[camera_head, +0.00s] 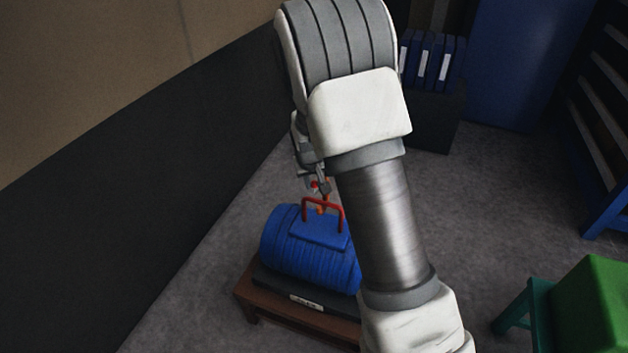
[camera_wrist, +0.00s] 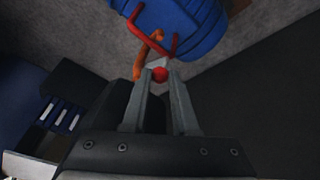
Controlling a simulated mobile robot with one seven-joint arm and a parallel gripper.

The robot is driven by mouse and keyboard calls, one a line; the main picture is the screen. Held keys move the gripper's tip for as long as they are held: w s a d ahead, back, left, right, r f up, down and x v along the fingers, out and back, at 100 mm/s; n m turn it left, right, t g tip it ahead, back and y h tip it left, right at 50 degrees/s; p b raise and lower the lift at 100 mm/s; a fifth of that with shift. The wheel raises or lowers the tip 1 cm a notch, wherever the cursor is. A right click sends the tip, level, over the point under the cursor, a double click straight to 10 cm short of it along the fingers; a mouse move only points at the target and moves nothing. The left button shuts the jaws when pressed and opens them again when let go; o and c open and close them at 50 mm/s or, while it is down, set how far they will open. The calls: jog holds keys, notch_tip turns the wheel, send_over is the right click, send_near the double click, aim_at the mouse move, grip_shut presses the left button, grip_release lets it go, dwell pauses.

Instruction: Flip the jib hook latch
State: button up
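A blue ribbed drum-shaped casting (camera_head: 300,251) with a red lifting handle (camera_head: 322,201) sits on a low stand. An orange hook (camera_head: 320,209) is at the handle; it also shows in the wrist view (camera_wrist: 141,66), beside the red handle (camera_wrist: 137,24). A small grey piece, seemingly the latch (camera_wrist: 157,62), lies by the hook, with a red knob (camera_wrist: 160,75) at its near end. My gripper (camera_wrist: 160,78) has its fingertips on both sides of the knob, with no clear gap. In the head view my gripper (camera_head: 319,184) is just above the hook, partly hidden by my arm.
The casting rests on a dark plate with a white label (camera_head: 306,303) on a brown wooden stand (camera_head: 247,300). A dark wall panel stands at left. Blue binders (camera_head: 430,60) sit on a dark cabinet behind. A green block (camera_head: 592,310) is at lower right. Floor between is clear.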

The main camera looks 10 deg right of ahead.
grip_shut()
dwell(0.8)
jog(key=shift+s+f, duration=0.1)
jog(key=shift+f, duration=0.05)
